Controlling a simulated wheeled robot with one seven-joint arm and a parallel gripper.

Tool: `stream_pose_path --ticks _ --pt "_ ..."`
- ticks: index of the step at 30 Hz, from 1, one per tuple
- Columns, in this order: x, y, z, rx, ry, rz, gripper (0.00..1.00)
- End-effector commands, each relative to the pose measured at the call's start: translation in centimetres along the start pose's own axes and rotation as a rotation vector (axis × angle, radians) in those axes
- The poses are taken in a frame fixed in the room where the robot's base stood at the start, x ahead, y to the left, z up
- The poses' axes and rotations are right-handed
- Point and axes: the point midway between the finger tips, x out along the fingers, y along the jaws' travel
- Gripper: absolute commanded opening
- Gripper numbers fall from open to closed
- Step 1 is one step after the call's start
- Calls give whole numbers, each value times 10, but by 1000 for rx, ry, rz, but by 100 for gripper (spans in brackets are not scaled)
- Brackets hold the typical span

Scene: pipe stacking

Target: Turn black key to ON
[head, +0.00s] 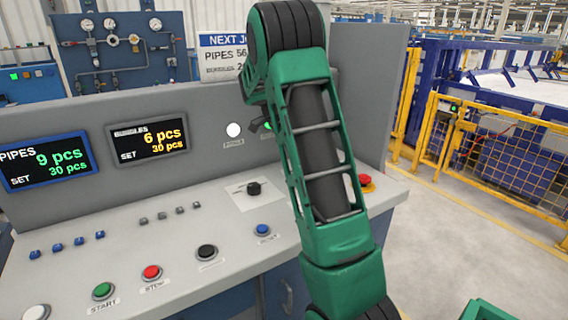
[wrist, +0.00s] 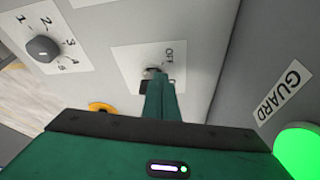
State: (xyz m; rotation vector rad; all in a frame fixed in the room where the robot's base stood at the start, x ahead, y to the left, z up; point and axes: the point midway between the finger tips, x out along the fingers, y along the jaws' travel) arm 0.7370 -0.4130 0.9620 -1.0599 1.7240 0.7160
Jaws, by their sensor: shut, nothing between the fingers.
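In the wrist view, a white plate (wrist: 124,58) lettered OFF lies on the grey panel. A small round metal lock face (wrist: 153,72) sits on it, just at my fingertips. A dark piece, likely the black key (wrist: 144,86), shows beside my fingers and is mostly hidden by them. I cannot tell its angle or whether my fingers touch it. My gripper (wrist: 157,79) is shut with nothing held between the fingers, its tips over the plate. An ON mark is not visible. In the head view, my arm hides the key area.
A numbered black selector knob (wrist: 42,48) stands left of the plate. In the head view, the console (head: 190,255) carries several buttons; a red mushroom button (head: 365,180) is right of my arm.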

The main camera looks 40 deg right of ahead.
Motion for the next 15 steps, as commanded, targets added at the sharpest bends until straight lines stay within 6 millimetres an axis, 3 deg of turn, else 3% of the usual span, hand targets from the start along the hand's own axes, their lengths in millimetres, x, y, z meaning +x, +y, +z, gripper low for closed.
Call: stream_pose_path --ticks 7,15 --pt "2 -5 -3 152 0 62 0" --pt "2 -7 -6 146 0 59 0"
